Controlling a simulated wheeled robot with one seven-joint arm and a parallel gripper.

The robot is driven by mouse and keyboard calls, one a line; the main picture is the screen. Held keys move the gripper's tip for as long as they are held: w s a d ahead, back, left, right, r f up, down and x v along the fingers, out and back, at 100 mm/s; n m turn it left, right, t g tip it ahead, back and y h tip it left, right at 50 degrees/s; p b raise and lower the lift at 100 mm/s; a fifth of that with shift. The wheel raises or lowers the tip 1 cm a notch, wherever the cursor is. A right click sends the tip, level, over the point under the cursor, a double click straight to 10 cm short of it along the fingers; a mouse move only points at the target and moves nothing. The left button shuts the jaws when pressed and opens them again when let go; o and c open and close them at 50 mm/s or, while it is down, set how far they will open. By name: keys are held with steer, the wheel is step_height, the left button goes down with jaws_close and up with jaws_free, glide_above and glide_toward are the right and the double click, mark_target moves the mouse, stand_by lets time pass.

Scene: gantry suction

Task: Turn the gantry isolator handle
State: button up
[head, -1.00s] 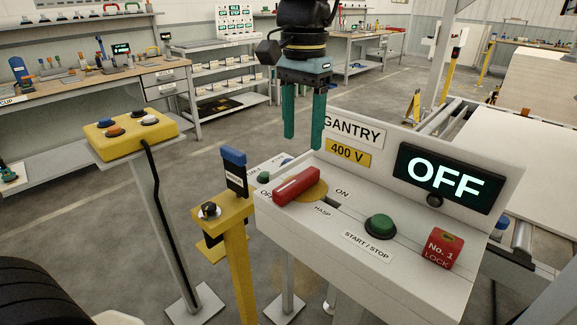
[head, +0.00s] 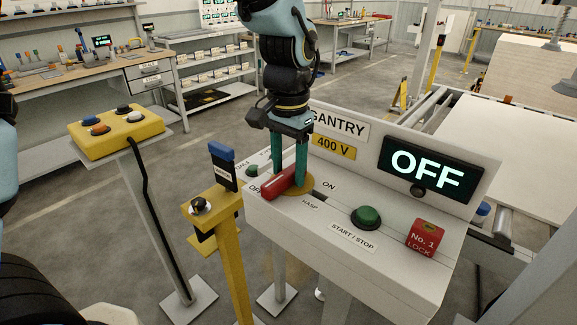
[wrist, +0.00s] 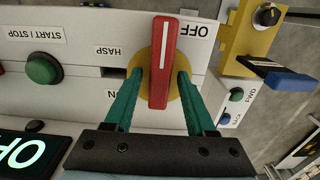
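The red isolator handle (head: 281,183) sits on a yellow round plate on the sloping top of the grey GANTRY 400 V console (head: 290,212). It points toward the OFF label, and the display (head: 428,169) reads OFF. My gripper (head: 288,178) is down at the handle. In the wrist view, its green fingers (wrist: 152,88) stand on either side of the red handle (wrist: 163,62), with a visible gap on each side. The fingers are open, and the handle lies between them. Their tips are over the yellow plate (wrist: 178,88).
A green START/STOP button (head: 367,216) and a red No. 1 lock (head: 426,237) are on the console, right of the handle. A yellow post with a black knob (head: 201,205) stands close on the left. A yellow button box (head: 117,125) stands further left.

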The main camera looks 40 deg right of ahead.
jaws_close()
stand_by(1.2)
